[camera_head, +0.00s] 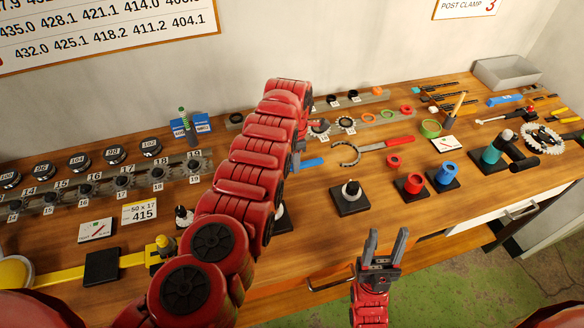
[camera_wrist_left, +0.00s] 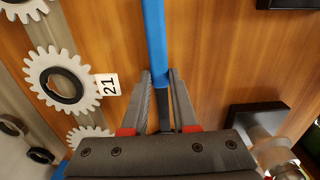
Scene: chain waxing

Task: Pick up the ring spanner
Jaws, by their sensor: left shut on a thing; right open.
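A long blue-handled tool (camera_head: 310,163) lies along the bench beside my left gripper in the head view. In the left wrist view its blue bar (camera_wrist_left: 155,35) runs away from the jaws, with a dark section between them. My left gripper (camera_wrist_left: 160,95) is shut on this tool near the bench top. No ring shows on it, so I cannot confirm that it is the ring spanner. My left arm hides part of the bench around it in the head view. My right gripper (camera_head: 387,242) is open and empty in front of the bench edge.
A red-handled chain tool (camera_head: 385,144) lies to the right. A black stand (camera_head: 350,198), red cup (camera_head: 414,184) and blue cup (camera_head: 445,174) stand near the front. Toothed sprockets (camera_wrist_left: 62,80) line the left in the wrist view.

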